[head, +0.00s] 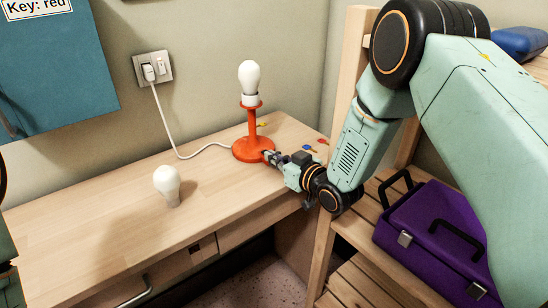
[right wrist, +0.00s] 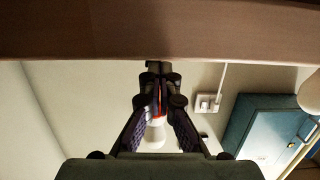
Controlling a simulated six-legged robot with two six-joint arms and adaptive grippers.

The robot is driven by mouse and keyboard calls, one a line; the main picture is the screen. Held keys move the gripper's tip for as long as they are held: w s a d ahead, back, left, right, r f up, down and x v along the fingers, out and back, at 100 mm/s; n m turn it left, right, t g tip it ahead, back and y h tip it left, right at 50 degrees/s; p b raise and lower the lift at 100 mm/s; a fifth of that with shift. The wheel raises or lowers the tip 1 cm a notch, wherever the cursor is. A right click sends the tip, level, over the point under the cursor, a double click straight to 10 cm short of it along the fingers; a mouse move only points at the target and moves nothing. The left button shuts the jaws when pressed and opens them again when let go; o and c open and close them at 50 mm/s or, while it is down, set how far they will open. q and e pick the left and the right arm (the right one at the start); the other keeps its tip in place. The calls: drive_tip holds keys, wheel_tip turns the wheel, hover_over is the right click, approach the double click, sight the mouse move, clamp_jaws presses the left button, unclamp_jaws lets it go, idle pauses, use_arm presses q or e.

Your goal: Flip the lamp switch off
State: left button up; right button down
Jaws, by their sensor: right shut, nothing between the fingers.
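The orange-red lamp (head: 252,146) stands upright on the wooden desk with a white bulb (head: 249,76) on top. Its white cord runs to a wall plate (head: 152,68) with a plug and a rocker. My right gripper (head: 271,156) is shut and empty, its tips at the right edge of the lamp's round base; I cannot tell if they touch. No switch on the lamp is clear; the fingers cover part of the base. In the right wrist view, the shut fingers (right wrist: 157,72) hide much of the lamp, and its bulb (right wrist: 155,132) shows between them. My left gripper is not in view.
A loose white bulb (head: 171,184) stands on the desk (head: 105,215). Small coloured keys (head: 315,146) lie behind my right gripper. A purple toolbox (head: 430,235) sits on the wooden shelf at right. A blue cabinet (head: 55,65) hangs on the wall. The desk's left part is clear.

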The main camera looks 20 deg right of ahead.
drive_tip(key=shift+s+f, duration=0.2)
drive_tip(key=shift+f, duration=0.25)
drive_tip(key=shift+r, duration=0.1)
